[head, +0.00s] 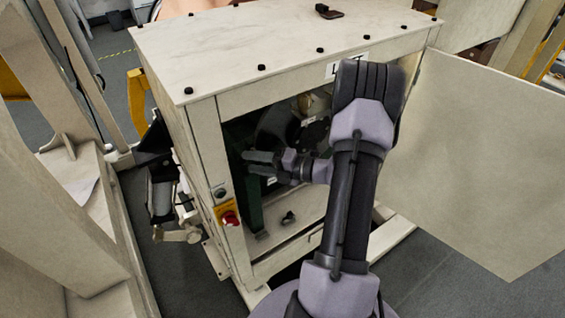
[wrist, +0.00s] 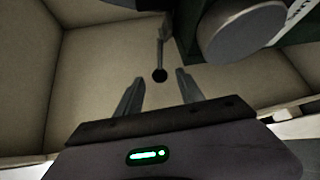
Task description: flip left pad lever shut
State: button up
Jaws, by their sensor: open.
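In the wrist view a thin lever (wrist: 162,45) with a dark round knob (wrist: 159,75) points toward my gripper (wrist: 160,84). Its grey rod runs up the picture to a pale mount. My gripper is open, and the knob appears between its fingertips. I cannot tell how far beyond the tips the knob lies, and no contact shows. In the head view my gripper (head: 249,163) reaches into the open front of a cream cabinet (head: 232,256), near its left side. The lever cannot be made out there, and my arm hides part of the interior.
The cabinet door (head: 470,165) stands open at the right. A red knob on a yellow plate (head: 229,217) is on the left front post. A small dark fitting (head: 289,217) sits low inside. A large grey cylinder (wrist: 243,30) is close to the right of the lever.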

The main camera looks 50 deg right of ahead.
jog(key=p+v, duration=0.2)
jog(key=v, duration=1.1)
jog(key=shift+s, duration=0.25)
jog(key=shift+w, duration=0.1)
